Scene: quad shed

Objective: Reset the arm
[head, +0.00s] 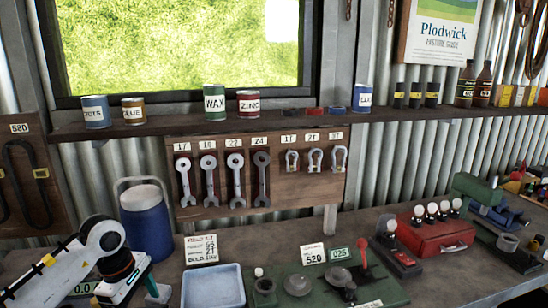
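My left arm comes in at the lower left, white with black joints. Its wrist end (122,285) points down over the bench beside a blue tray. The gripper's fingers are cut off or hidden, so I cannot see whether they are open or shut. My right arm and gripper are not in view. A green device (300,288) with dark round plates sits on the bench at the bottom middle. A red-topped lever (363,255) stands up at its back right. No gripper is near this device.
The blue tray (212,287) and a blue jug (147,222) stand close to my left wrist. A red box (437,238) and a vise-like blue tool (500,215) are at the right. Wrenches (210,181) hang on a board; cans line the shelf.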

